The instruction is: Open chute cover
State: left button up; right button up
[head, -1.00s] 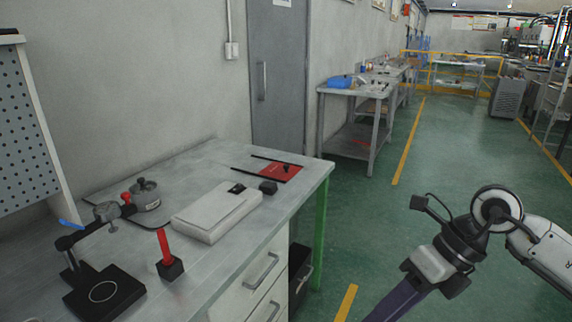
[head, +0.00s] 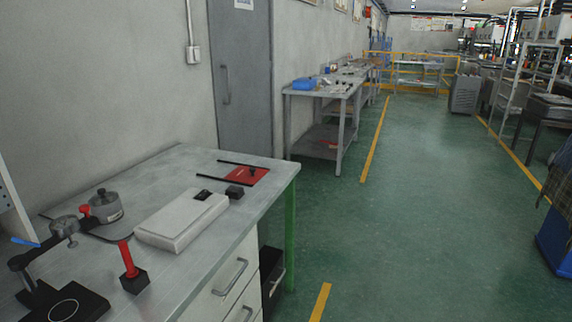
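The chute cover may be the red plate (head: 246,175) with a small black knob, lying between two thin black rails at the far right end of the grey workbench (head: 165,168); I cannot tell for certain. The plate lies flat on the bench top. Neither of my grippers shows in the head view now, so their state is hidden.
A white flat box (head: 180,220), a black block (head: 234,192), a red-handled tool in a black base (head: 133,279) and a stand with a dial gauge (head: 62,228) are on the bench. Green floor (head: 410,200) is open to the right. A second bench (head: 318,92) stands farther back.

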aim_at(245, 174)
jog(key=z, duration=0.75)
jog(key=i, duration=3.7)
jog(key=u, duration=2.9)
